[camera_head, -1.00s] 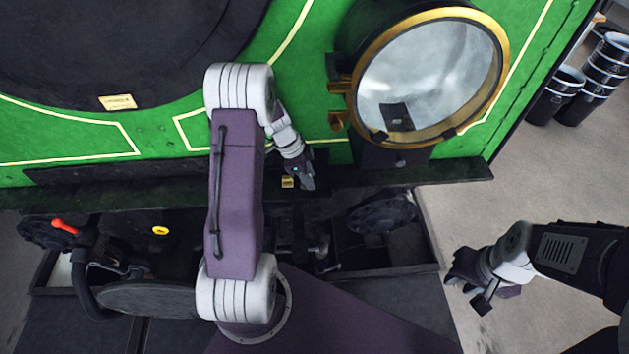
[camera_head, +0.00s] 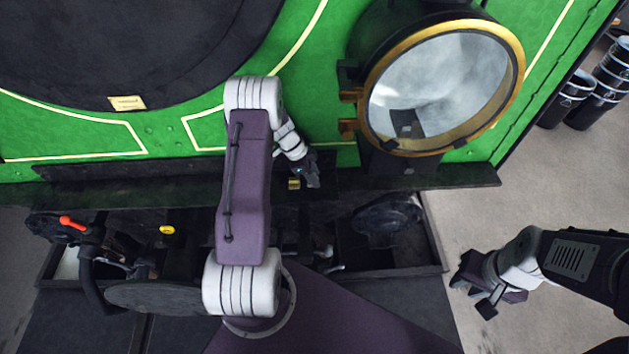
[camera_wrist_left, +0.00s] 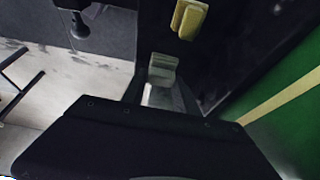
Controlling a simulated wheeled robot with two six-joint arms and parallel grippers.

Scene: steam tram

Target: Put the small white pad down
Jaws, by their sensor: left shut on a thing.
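My left gripper (camera_head: 310,178) is over the dark ledge at the foot of the green tram front, its fingers pointing down. It is shut on a small pale grey-white pad (camera_wrist_left: 162,66), which shows at the fingertips in the left wrist view. The pad cannot be made out in the head view. Whether it touches the ledge I cannot tell. My right gripper (camera_head: 482,288) hangs over the bare floor at the right; its jaws are too dark to read.
A small yellow block (camera_head: 294,184) is close beside my left gripper; it also shows in the wrist view (camera_wrist_left: 188,18). The dark ledge (camera_head: 420,180) runs along the tram. A large brass-rimmed lamp (camera_head: 445,85) stands right of my left gripper. Black buckets (camera_head: 585,95) are far right.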

